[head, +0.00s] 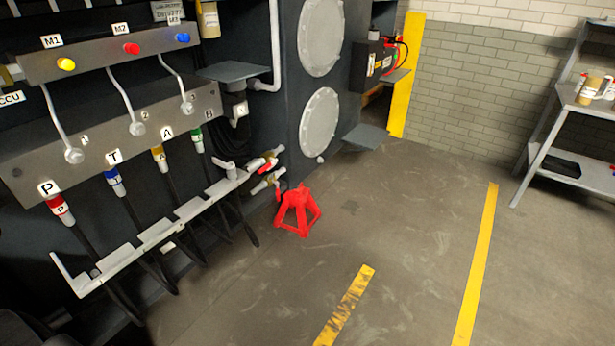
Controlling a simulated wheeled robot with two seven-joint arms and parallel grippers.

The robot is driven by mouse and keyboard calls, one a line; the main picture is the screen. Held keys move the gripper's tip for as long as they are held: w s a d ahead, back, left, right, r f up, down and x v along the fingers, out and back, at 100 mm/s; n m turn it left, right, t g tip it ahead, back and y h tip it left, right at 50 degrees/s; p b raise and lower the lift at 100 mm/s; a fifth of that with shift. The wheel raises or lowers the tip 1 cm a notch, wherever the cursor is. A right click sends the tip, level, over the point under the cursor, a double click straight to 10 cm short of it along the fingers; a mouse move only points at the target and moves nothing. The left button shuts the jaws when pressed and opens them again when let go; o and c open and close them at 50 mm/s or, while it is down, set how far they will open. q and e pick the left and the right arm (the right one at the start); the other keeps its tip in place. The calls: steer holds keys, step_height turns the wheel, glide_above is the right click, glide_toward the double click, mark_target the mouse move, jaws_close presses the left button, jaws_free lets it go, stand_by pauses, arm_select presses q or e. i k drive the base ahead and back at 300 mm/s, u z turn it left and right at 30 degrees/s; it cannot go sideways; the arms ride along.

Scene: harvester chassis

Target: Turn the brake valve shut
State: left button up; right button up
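Low on the dark chassis side, two small brass-coloured valves with red handles stick out, an upper one (264,162) and a lower one (268,181). A grey lever handle (229,170) sits just left of them, at the end of a grey rail. No readable label marks any of these as the brake valve, and I cannot tell which one it is. The handles are too small to judge open or shut. Neither of my grippers is in view.
A red stand (297,212) is on the floor right below the valves. Hoses hang from the labelled manifold (110,130) and pass behind the grey rail (160,232). A grey step (365,137) juts out farther back. A shelf (568,160) stands right. The middle floor is clear.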

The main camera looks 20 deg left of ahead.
mark_target(260, 170)
steer(key=z, duration=0.7)
steer(key=i, duration=1.25)
